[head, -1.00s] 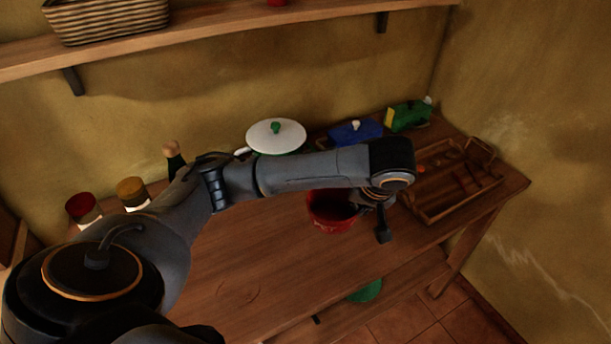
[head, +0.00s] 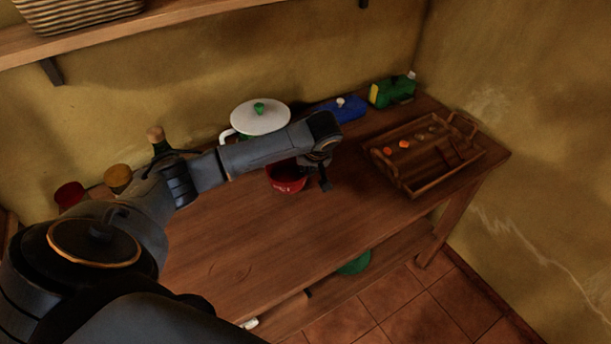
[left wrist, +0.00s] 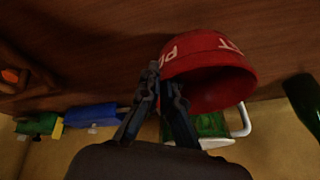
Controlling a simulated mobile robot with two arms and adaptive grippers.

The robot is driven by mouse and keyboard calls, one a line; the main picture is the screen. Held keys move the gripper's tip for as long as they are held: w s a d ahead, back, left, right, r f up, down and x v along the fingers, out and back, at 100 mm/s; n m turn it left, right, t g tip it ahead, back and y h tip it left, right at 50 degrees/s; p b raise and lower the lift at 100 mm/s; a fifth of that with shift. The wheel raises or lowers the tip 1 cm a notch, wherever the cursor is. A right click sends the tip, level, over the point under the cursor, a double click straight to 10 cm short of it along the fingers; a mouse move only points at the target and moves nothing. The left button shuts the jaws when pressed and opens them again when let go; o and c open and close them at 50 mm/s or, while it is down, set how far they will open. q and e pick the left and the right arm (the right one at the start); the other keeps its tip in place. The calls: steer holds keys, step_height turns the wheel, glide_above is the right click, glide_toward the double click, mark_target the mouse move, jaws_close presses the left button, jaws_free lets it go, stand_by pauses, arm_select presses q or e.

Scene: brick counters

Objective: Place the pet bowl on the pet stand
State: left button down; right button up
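The red pet bowl (head: 285,181) shows behind my left forearm, over the middle of the wooden table. My left gripper (head: 323,183) is at the bowl's right side. In the left wrist view, white letters show on the bowl (left wrist: 212,62), and the fingers of my left gripper (left wrist: 158,84) come together at its rim; they look shut on it. The bowl appears tilted in that view. I cannot tell how far it is above the table. I see nothing I can identify as the pet stand. My right gripper is out of view.
On the table (head: 240,255) stand a white-lidded pot (head: 262,118), a blue container (head: 345,110), a green container (head: 392,91), a wooden tray (head: 408,186), a bottle (head: 158,140) and jars (head: 118,178). A green round thing (head: 355,263) is below. The table's front is clear.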

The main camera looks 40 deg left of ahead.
mark_target(288, 174)
arm_select(q)
steer(key=shift+w+a+f, duration=0.1)
steer(key=shift+a+f, duration=0.1)
steer(key=shift+a, duration=0.05)
steer(key=shift+a+f+p, duration=0.15)
steer(key=shift+f+p, duration=0.5)
steer(key=shift+f, duration=1.15)
steer(key=shift+f, duration=0.15)
steer(key=c, duration=1.5)
jaws_free()
